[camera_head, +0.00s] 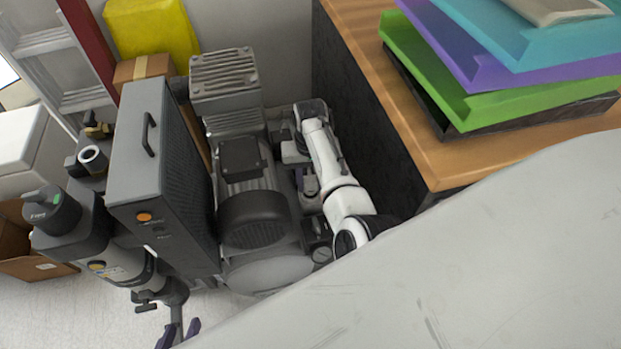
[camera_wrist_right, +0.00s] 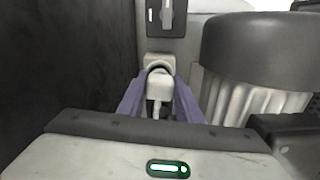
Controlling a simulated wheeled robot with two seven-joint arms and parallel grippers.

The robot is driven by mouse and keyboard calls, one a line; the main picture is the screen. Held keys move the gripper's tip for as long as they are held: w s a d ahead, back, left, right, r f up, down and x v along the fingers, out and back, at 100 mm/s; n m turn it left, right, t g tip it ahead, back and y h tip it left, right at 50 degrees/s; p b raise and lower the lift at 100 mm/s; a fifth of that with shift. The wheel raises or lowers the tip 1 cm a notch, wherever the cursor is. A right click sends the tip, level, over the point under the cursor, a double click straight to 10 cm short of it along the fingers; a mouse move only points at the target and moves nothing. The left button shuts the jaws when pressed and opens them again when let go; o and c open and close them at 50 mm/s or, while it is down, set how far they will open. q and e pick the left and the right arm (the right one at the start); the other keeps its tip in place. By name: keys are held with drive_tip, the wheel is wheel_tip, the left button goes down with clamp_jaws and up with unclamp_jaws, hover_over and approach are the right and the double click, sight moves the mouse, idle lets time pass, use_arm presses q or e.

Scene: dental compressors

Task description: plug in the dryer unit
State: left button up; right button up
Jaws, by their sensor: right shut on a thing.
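The dryer unit appears to be the tall grey box (camera_head: 135,150) with a handle and an orange button, left of the compressor (camera_head: 255,220). In the right wrist view, my right gripper (camera_wrist_right: 160,100) has its purple fingers shut on a white plug (camera_wrist_right: 158,88). The plug is right in front of a pale socket (camera_wrist_right: 158,61) on a grey panel; I cannot tell whether it is seated. In the head view my right arm reaches down between compressor and cabinet; purple fingers (camera_head: 309,184) show partly there. My left gripper (camera_head: 178,336) is open and empty at the bottom edge.
A dark switch (camera_wrist_right: 167,17) sits above the socket. The dark cabinet side (camera_head: 355,110) stands close to my right arm, with stacked coloured trays (camera_head: 470,90) on its wooden top. Cardboard boxes (camera_head: 30,262) lie at left. The gap around my right gripper is narrow.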

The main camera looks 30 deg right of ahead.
drive_tip(key=shift+f, duration=0.2)
idle(0.4)
drive_tip(key=shift+f+b, duration=0.7)
drive_tip(key=shift+f, duration=0.15)
drive_tip(key=o, duration=1.1)
drive_tip(key=shift+r, duration=0.1)
drive_tip(key=shift+r+p, duration=0.3)
drive_tip(key=shift+r, duration=0.1)
wheel_tip(320, 180, up, 9)
drive_tip(key=p, duration=0.3)
drive_tip(key=shift+f, duration=0.2)
drive_tip(key=shift+r, duration=0.35)
